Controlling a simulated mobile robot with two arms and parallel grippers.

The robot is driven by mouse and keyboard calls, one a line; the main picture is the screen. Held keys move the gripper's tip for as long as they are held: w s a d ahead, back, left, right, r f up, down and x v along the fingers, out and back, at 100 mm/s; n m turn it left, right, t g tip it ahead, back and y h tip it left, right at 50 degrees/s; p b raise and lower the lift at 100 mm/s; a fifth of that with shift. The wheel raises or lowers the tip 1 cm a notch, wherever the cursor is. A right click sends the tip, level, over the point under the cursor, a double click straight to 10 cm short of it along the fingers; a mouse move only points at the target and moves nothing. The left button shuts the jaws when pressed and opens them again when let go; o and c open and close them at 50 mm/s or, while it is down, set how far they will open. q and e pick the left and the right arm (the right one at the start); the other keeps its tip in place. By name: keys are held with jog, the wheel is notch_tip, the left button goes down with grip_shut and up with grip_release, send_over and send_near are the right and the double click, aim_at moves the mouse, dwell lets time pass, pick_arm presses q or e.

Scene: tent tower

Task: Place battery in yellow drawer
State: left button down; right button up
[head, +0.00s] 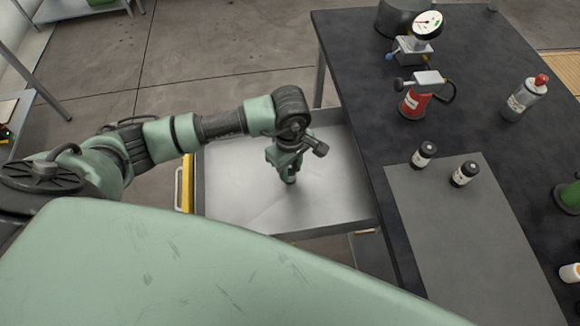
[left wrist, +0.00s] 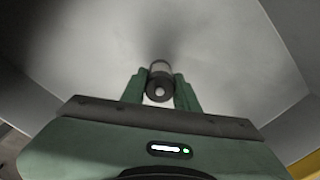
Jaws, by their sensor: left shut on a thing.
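The open drawer (head: 230,210) has a bare grey metal inside and a yellow front (head: 187,183) with a pale handle at its left end. My left gripper (head: 289,176) points down inside the drawer's outline, over its floor. In the left wrist view the fingers (left wrist: 160,90) are shut on the battery (left wrist: 160,70), a small dark cylinder with a lighter band and a pale round end. The drawer floor (left wrist: 225,50) lies beyond it. I cannot tell whether the battery touches the floor. In the head view the gripper mostly hides the battery. My right gripper is not in view.
The dark table (head: 350,70) stands right of the drawer, with a grey mat (head: 450,240). Two small black-capped bottles (head: 424,154) (head: 465,174), a red canister (head: 413,103), a gauge (head: 427,27) and a spray bottle (head: 525,95) stand on it. The drawer is otherwise empty.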

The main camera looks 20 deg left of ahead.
aim_at(290, 167)
pick_arm(q)
jog(key=shift+f, duration=0.2)
jog(key=c, duration=1.1)
grip_release()
jog(key=shift+o, duration=0.2)
jog(key=shift+r, duration=0.1)
jog(key=shift+r, duration=0.6)
notch_tip(290, 167, up, 11)
jog(key=b, duration=0.2)
jog(key=shift+r, duration=0.1)
